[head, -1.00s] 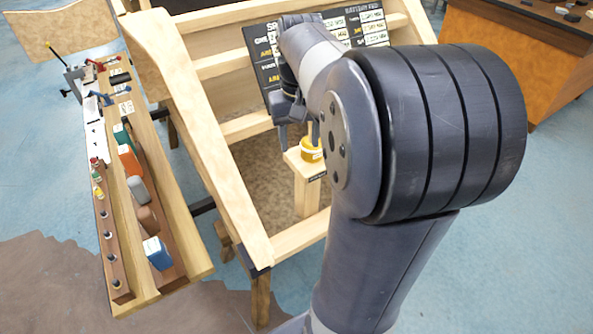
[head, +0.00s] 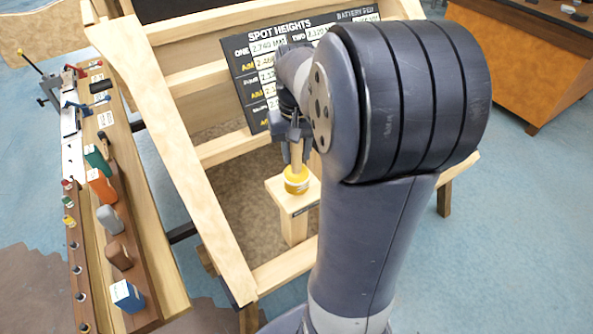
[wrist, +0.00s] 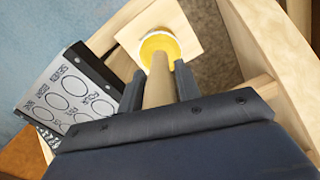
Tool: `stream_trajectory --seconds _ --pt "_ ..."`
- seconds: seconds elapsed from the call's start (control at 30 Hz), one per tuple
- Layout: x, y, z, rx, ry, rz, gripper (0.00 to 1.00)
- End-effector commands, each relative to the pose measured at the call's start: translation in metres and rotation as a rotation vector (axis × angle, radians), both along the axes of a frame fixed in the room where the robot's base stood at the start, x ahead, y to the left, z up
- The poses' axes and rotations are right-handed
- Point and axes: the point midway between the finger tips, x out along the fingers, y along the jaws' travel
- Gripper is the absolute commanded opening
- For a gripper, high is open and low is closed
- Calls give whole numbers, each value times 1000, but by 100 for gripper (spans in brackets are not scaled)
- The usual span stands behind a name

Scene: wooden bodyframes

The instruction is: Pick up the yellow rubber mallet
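The yellow rubber mallet (head: 297,181) stands head down on a small wooden post, with its pale wooden handle pointing up. In the wrist view its yellow head (wrist: 160,46) rests on the square post top and the handle (wrist: 158,82) runs toward my gripper. My gripper (head: 297,155) is above the head, with its fingers on either side of the handle. In the wrist view my gripper (wrist: 154,84) shows one finger left and one right of the handle, with a narrow gap visible at the sides. My arm hides part of the area to the right.
The wooden post (head: 305,200) stands inside a slatted wooden frame (head: 190,165). A black board with height labels (head: 240,70) leans just behind my gripper. A long tool tray (head: 165,275) with coloured blocks lies left. A brown desk (head: 530,60) stands far right.

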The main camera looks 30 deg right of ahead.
Motion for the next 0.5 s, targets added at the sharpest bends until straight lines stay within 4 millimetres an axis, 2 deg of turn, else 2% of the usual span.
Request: stream_trajectory --seconds 0.07,0.33,0.5 --pt "0 0 0 0 0 0 25" --pt "0 0 0 0 0 0 3" --pt "0 0 1 0 -1 0 1"
